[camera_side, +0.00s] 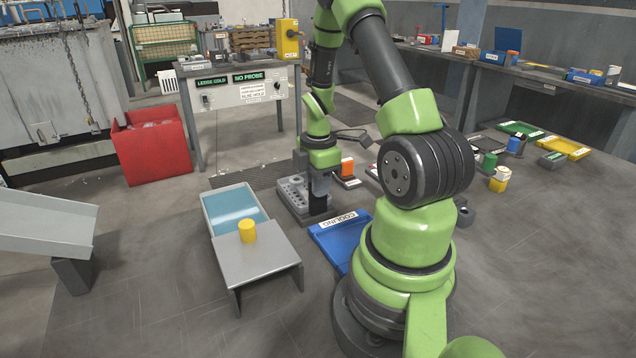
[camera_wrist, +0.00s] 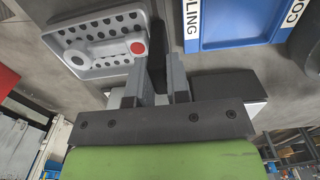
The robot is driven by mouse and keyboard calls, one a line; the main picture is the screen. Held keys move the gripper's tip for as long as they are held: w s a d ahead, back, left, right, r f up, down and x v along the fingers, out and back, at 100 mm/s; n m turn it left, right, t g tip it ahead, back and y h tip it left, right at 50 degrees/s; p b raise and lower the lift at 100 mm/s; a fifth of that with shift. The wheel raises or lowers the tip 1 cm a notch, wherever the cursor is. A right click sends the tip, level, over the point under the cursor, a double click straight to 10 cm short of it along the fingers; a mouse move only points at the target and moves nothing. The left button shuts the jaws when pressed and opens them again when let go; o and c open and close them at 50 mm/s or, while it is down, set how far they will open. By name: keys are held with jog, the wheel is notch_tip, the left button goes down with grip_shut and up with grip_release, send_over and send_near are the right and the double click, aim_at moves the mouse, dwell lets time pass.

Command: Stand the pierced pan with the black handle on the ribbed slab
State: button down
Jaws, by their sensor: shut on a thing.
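The pierced pan (camera_side: 289,200) is a grey tray full of round holes, left of my arm's base in the side view. In the wrist view the pan (camera_wrist: 75,38) shows a pale ring and a red disc on its face. Its black handle (camera_side: 319,203) stands upright at its right side. My gripper (camera_side: 319,175) points down and is shut on this handle, which shows between the fingers in the wrist view (camera_wrist: 157,70). I cannot tell whether the pan touches the floor. A dark ribbed slab (camera_side: 240,177) lies flat behind and left of the pan, apparently bare.
A blue tray marked COOLING (camera_side: 333,240) lies right of the pan. A water-blue tub (camera_side: 207,217) and a grey bench (camera_side: 265,262) bearing a yellow cylinder (camera_side: 247,231) stand at left. A red bin (camera_side: 152,150) is farther left.

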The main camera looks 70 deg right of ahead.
jog(key=shift+f, duration=0.15)
jog(key=c, duration=1.1)
grip_release()
jog(key=w+a+r+m+t, duration=0.1)
jog(key=a+r, duration=0.2)
jog(key=r, duration=0.5)
jog(key=w+a+r+m, duration=0.1)
jog(key=a+r, duration=0.1)
jog(key=r, duration=0.7)
jog(key=s+a+r+m+t, duration=0.2)
jog(key=a+m, duration=0.1)
jog(key=a, duration=0.3)
jog(key=s+a+r+m+t+y, duration=0.1)
jog(key=a+r+m+t, duration=0.1)
jog(key=a+m, duration=0.2)
jog(key=s+a+r+m+t+y, duration=0.1)
jog(key=s+a+r+m+t, duration=0.1)
jog(key=a, duration=0.6)
jog(key=shift+s+a+r+m, duration=0.35)
jog(key=shift+r+m, duration=0.25)
jog(key=shift+m, duration=0.4)
